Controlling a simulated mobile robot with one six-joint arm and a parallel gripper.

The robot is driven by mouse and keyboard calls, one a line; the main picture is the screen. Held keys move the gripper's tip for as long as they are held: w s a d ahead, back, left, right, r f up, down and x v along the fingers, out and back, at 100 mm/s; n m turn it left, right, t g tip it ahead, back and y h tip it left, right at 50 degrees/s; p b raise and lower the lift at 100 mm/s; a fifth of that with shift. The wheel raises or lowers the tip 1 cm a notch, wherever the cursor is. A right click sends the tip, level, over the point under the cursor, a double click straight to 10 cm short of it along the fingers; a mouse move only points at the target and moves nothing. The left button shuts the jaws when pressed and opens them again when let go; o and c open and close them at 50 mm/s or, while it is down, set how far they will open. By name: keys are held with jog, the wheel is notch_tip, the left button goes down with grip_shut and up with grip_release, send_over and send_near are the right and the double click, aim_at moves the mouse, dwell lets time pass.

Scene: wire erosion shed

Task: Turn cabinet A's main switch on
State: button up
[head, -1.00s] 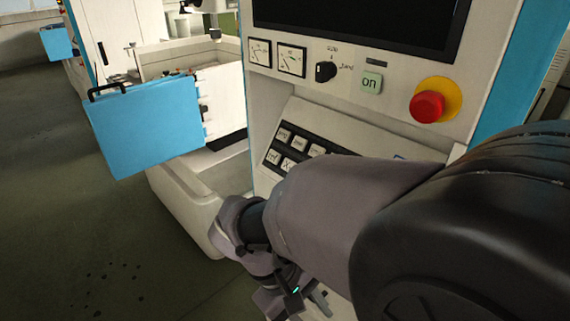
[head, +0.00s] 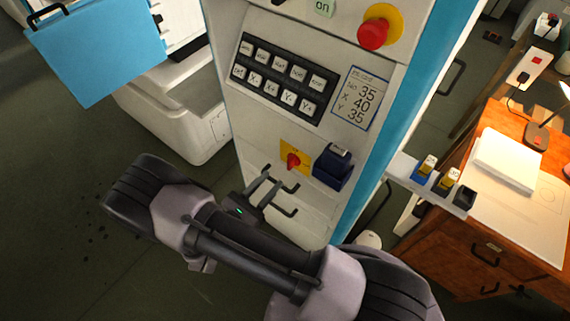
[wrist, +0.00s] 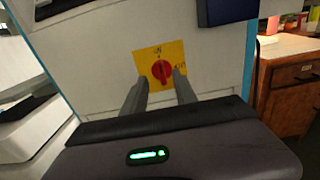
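The main switch is a red rotary knob (head: 293,160) on a yellow plate (head: 286,148), low on the front of the pale cabinet (head: 235,180). In the wrist view the red knob (wrist: 161,71) shows near the middle of the yellow plate (wrist: 142,58), its grip close to upright. Small marks above and to the right of it are hard to read. My gripper (head: 272,176) is in front of the panel, just below and left of the switch. In the wrist view my gripper's fingers (wrist: 160,77) are apart and empty, framing the knob. Contact cannot be told.
A dark blue box (head: 333,167) is mounted right beside the switch. A keypad (head: 284,77), an "on" button (head: 324,7) and a red mushroom button (head: 373,34) sit above. A small shelf (head: 438,184) and a wooden desk (head: 520,210) stand to the right. A blue panel (head: 95,50) juts out at left.

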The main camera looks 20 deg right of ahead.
aim_at(288, 162)
jog(key=x, duration=0.7)
jog(key=shift+w+d, duration=0.2)
jog(key=shift+d, duration=0.05)
grip_shut()
jog(key=shift+b, duration=0.3)
